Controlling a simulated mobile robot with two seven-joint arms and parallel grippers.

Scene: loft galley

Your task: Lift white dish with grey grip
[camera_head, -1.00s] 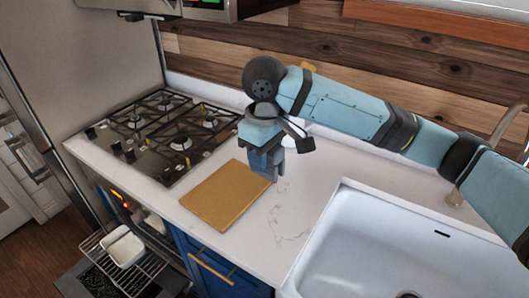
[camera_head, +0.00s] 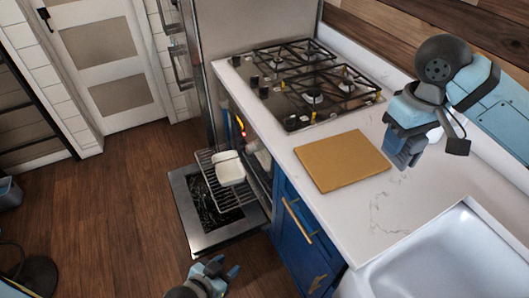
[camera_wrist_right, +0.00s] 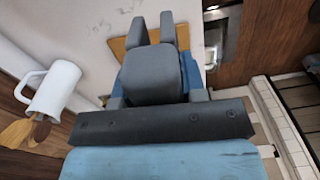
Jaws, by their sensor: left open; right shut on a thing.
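The white dish (camera_head: 229,168) sits on the pulled-out wire rack of the open oven. A grey handle on it cannot be made out. My right gripper (camera_head: 404,150) is above the counter, right of the cutting board and far from the dish. In the right wrist view a grey two-pronged piece (camera_wrist_right: 150,77), seemingly the grey grip, sits at its jaws, which are shut on it. The grip partly hides the blue fingers. My left gripper (camera_head: 224,270) is open and empty, low in front of the oven, below the dish in the picture and apart from it.
The oven door (camera_head: 215,232) is folded down under the wire rack (camera_head: 253,183). A wooden board (camera_head: 341,161) lies on the counter (camera_head: 372,208) beside the gas hob (camera_head: 308,92) and sink (camera_head: 450,255). A white jug (camera_wrist_right: 56,90) stands near my right gripper. Wooden floor (camera_head: 110,210) is clear left of the oven.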

